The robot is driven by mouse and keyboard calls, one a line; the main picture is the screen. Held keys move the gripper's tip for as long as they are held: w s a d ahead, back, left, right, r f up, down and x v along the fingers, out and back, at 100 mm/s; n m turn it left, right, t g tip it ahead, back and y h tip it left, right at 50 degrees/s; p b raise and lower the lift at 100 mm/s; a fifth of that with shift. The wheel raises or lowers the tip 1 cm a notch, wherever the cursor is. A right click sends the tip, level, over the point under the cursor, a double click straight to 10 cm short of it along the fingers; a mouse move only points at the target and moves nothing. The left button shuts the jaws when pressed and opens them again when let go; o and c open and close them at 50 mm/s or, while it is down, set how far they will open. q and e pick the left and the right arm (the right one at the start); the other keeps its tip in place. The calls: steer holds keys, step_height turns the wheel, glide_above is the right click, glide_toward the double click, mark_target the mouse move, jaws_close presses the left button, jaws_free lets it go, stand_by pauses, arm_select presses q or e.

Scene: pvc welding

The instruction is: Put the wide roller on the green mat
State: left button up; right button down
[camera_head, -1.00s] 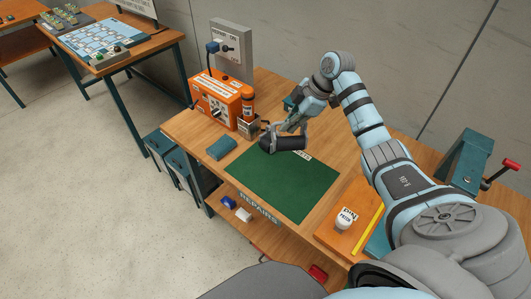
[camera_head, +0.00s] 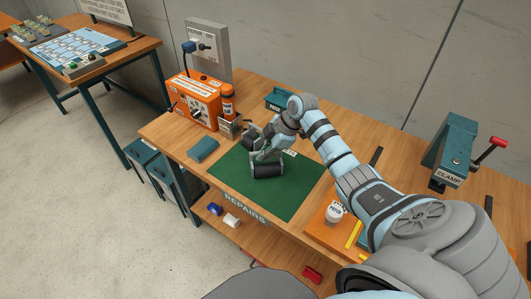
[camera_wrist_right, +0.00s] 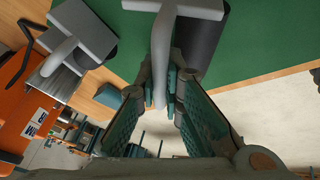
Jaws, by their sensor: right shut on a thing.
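In the right wrist view, the grey bent handle (camera_wrist_right: 161,62) runs between the fingers and the dark roller (camera_wrist_right: 203,42) lies over the green mat (camera_wrist_right: 262,38). My left gripper is not in view.
A teal block (camera_head: 203,149) lies left of the mat. A white jar (camera_head: 335,211) stands right of it, and a teal clamp (camera_head: 450,150) farther right. The mat's right part is clear.

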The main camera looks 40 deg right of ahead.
steer(key=shift+w, duration=0.1)
steer(key=c, duration=2.2)
jaws_free()
steer(key=shift+f, duration=0.1)
steer(key=o, duration=0.5)
steer(key=p+v, duration=0.1)
steer(key=v, duration=1.1)
steer(key=shift+p, duration=0.4)
